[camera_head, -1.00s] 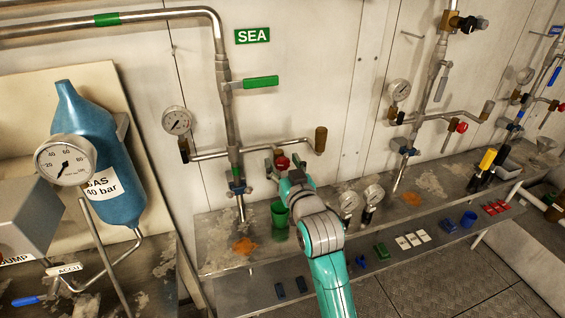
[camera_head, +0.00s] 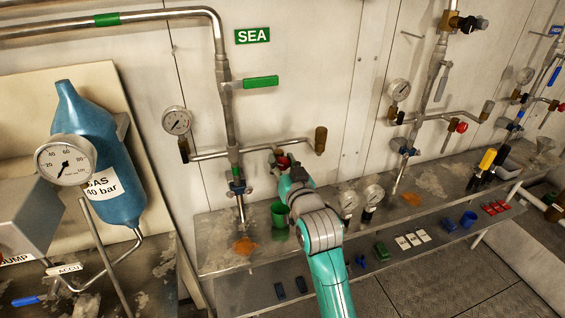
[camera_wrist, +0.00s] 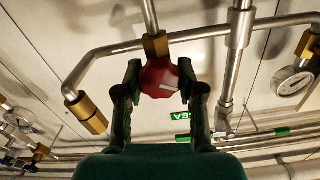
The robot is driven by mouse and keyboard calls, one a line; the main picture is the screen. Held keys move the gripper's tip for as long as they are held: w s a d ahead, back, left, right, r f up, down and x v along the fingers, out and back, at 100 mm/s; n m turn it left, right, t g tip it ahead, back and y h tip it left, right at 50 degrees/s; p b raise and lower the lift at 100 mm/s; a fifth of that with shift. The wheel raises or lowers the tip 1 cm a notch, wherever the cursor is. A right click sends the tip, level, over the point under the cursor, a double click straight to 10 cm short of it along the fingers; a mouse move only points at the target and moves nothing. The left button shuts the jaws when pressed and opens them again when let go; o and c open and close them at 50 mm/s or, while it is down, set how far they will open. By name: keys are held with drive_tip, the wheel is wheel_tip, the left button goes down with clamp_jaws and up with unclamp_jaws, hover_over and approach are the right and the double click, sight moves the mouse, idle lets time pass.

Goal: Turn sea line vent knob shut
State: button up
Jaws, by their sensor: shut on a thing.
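The red vent knob (camera_head: 284,161) is on the short horizontal branch of the SEA line, beside its vertical pipe. In the wrist view the red knob (camera_wrist: 160,78) sits between the two dark fingers of my gripper (camera_wrist: 160,82), with its brass stem above it. My gripper (camera_head: 281,160) is shut on the knob, one finger on each side. In the head view my wrist partly hides the knob. The green SEA sign (camera_head: 252,36) and the green lever handle (camera_head: 261,82) are above it.
A pressure gauge (camera_head: 177,121) is left of the pipe, and a brass-ended stub (camera_head: 320,140) is to the right. A green cup (camera_head: 279,220) and two gauges stand on the shelf (camera_head: 220,262) below. A similar pipe line with a red knob (camera_head: 461,127) is farther right.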

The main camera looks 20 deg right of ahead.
drive_tip(key=shift+m, duration=0.7)
drive_tip(key=o, duration=1.1)
drive_tip(key=shift+o, duration=0.2)
drive_tip(key=s, duration=1.2)
